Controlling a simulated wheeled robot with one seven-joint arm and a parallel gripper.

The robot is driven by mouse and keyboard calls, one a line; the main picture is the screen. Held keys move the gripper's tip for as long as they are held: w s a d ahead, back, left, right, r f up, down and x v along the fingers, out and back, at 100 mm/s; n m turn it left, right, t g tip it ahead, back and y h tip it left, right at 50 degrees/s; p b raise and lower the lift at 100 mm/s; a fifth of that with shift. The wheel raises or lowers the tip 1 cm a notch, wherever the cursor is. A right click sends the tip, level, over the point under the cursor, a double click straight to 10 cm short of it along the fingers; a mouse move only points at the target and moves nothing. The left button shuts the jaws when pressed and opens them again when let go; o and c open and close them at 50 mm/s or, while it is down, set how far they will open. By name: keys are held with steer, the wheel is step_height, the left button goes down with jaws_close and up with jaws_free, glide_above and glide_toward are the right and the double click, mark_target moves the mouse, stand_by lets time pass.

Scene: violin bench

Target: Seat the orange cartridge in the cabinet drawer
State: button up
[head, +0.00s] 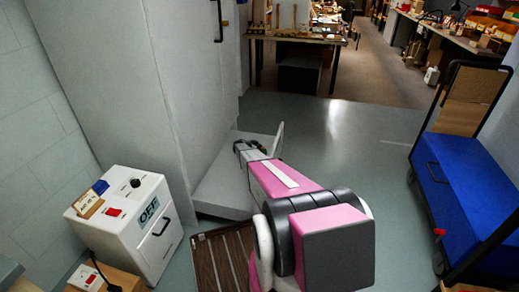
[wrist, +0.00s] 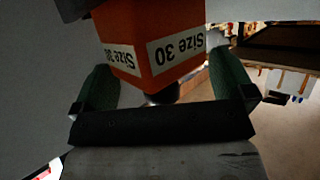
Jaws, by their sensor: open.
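The orange cartridge (wrist: 150,22) shows in the wrist view, with white "Size 30" labels on two faces. Its top end is cut off by the frame. My gripper (wrist: 165,78) is open, with green-padded fingers on either side of the cartridge's near end; I cannot tell whether they touch it. In the head view my gripper (head: 249,147) is low beside the grey cabinet (head: 130,70), over the open cabinet drawer (head: 222,190) at its foot. The cartridge cannot be made out in the head view, and my arm hides part of the drawer.
A white box with an "OFF" sign (head: 125,218) stands left of the drawer. A slatted brown surface (head: 222,258) lies in front. A blue trolley (head: 465,185) stands at the right. Workbenches (head: 300,35) are at the back. The grey floor between is clear.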

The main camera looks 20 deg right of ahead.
steer(key=v, duration=0.7)
steer(key=s+a+r+n+g+y, duration=0.1)
steer(key=s+a+r+n+y, duration=0.3)
steer(key=s, duration=1.3)
steer(key=s+a+r+n+y, duration=0.5)
steer(key=s+a+r, duration=0.6)
steer(key=s+r, duration=0.4)
steer(key=s+a+r+n+g+y, duration=0.1)
steer(key=s+a+r+n+y, duration=0.3)
steer(key=s+r, duration=0.5)
steer(key=s+a+n, duration=0.2)
steer(key=s+a, duration=0.1)
steer(key=s, duration=0.8)
steer(key=shift+a+r+n+g, duration=0.25)
steer(key=shift+a+n+g, duration=0.05)
steer(key=shift+n, duration=0.1)
